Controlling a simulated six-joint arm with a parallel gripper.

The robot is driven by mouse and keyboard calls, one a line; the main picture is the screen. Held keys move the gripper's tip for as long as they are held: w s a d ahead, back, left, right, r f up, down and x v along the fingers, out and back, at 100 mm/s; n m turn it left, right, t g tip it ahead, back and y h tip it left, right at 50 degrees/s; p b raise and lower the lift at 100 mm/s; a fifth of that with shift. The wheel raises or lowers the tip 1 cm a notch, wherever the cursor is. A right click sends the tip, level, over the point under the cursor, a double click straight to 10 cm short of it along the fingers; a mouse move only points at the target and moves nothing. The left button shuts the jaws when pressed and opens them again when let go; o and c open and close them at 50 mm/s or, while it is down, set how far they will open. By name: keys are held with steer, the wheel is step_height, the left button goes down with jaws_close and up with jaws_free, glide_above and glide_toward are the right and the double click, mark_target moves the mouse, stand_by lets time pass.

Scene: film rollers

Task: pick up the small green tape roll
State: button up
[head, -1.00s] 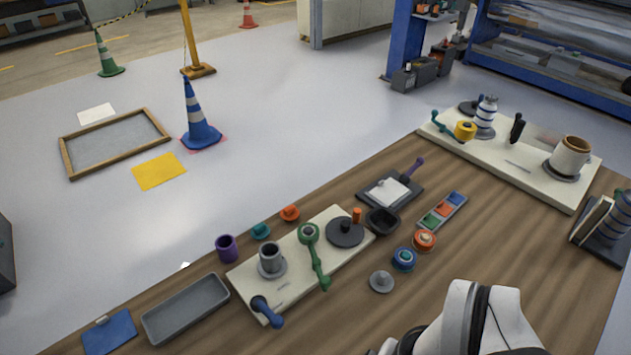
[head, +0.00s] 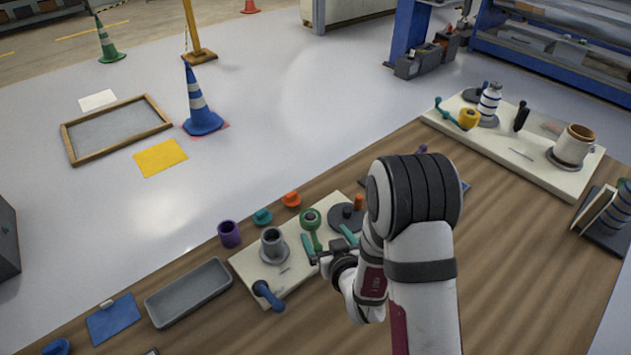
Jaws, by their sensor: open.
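A grey cup (head: 272,240), a blue handle (head: 267,293) and a dark disc (head: 345,216) with an orange peg are on the same board. Teal (head: 263,216) and orange (head: 291,199) pieces and a purple cup (head: 229,234) stand behind it. A grey tray (head: 188,291) lies left.

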mark_target(313, 223)
steer(key=shift+a+f, duration=0.25)
steer(key=shift+a, duration=0.2)
steer(key=shift+n+y, duration=0.3)
steer(key=x, duration=0.7)
steer(key=shift+w+a, duration=0.1)
steer(key=shift+w, duration=0.1)
steer(key=shift+r, duration=0.1)
steer(key=c, duration=1.4)
